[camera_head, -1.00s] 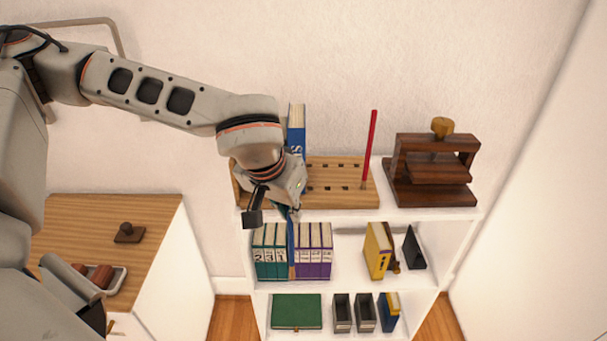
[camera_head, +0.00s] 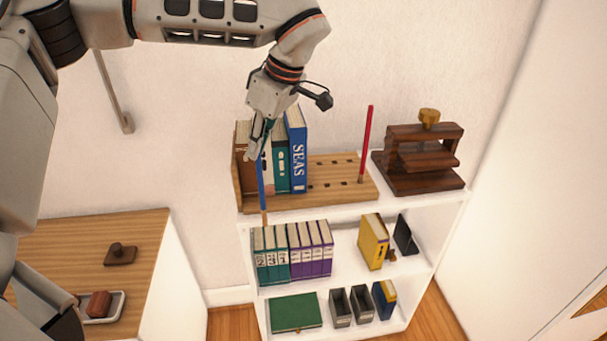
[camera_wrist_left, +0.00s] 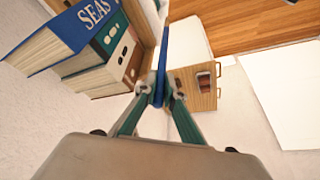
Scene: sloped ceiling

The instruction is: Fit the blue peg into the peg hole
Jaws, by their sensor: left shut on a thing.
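The blue peg (camera_head: 261,183) hangs nearly upright from my left gripper (camera_head: 262,140), in front of the left part of the wooden peg board. The gripper is shut on it near its top; the peg also shows between the fingers in the left wrist view (camera_wrist_left: 162,65). The peg's lower end is wood-coloured and reaches below the board's front edge. The wooden board (camera_head: 335,192) on the shelf top has rows of dark holes. A red peg (camera_head: 365,145) stands upright in it at the right. Books hide the board's left part. My right gripper is not clearly seen.
Books, including a blue one (camera_head: 297,150), stand on the board's left. A wooden press (camera_head: 420,160) stands at the right of the shelf top. A cabinet (camera_head: 75,245) with a tray (camera_head: 104,306) is at left.

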